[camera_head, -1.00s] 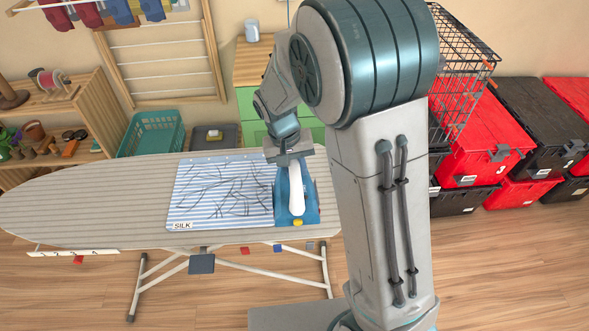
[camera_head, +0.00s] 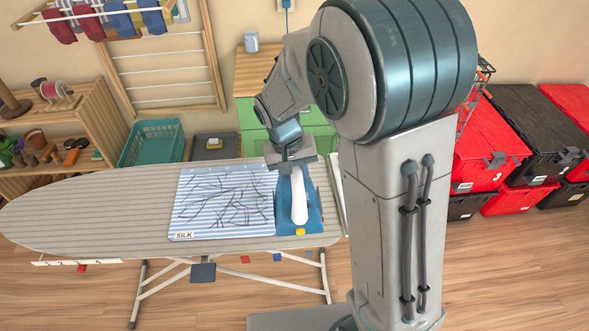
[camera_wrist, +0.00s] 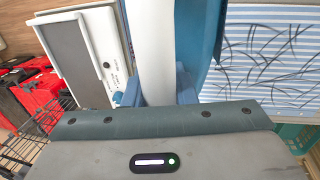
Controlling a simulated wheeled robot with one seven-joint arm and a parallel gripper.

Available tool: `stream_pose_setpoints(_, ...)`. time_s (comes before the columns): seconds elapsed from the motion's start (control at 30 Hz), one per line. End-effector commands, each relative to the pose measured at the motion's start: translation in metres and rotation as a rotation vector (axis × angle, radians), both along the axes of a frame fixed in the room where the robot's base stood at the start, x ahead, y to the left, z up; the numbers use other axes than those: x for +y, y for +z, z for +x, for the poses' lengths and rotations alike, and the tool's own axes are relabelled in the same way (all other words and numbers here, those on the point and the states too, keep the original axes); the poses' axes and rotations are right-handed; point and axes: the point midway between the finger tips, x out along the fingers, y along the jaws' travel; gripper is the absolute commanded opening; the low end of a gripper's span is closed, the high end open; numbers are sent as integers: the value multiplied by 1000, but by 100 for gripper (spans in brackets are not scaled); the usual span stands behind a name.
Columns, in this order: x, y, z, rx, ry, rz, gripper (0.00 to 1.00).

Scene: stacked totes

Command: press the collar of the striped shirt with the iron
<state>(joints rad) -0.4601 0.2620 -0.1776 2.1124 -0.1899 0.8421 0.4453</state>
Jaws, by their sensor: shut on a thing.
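The striped shirt (camera_head: 222,205) lies flat on the ironing board (camera_head: 80,207) as a blue-and-white striped sheet with many dark crease lines. A "SILK" label shows at its lower left corner. I cannot make out a separate collar. The iron (camera_head: 313,218), blue with a white handle and a yellow tip, is at the shirt's right edge. My gripper (camera_head: 295,168) is shut on its handle. In the wrist view, the handle (camera_wrist: 152,45) runs up from between my fingers, with the shirt (camera_wrist: 265,60) to the right. Whether the soleplate touches the board is hidden.
A white-and-grey stand (camera_wrist: 75,55) sits beside the iron in the wrist view, mostly hidden behind my arm in the head view. Red and black totes (camera_head: 535,130) are stacked at right. A teal basket (camera_head: 152,142) and shelf (camera_head: 70,120) stand behind the board. The board's left part is clear.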

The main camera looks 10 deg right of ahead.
Motion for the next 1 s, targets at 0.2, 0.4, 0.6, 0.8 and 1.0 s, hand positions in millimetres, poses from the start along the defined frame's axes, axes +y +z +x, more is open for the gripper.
stream_pose_setpoints(0.2,-4,18,-23,-4,2,3,3)
stream_pose_setpoints(0.4,-8,30,-44,-4,2,2,3)
stream_pose_setpoints(0.6,-12,43,-66,-3,1,2,3)
stream_pose_setpoints(0.8,-15,48,-78,-3,1,2,3)
stream_pose_setpoints(1.0,-15,48,-79,-3,1,1,3)
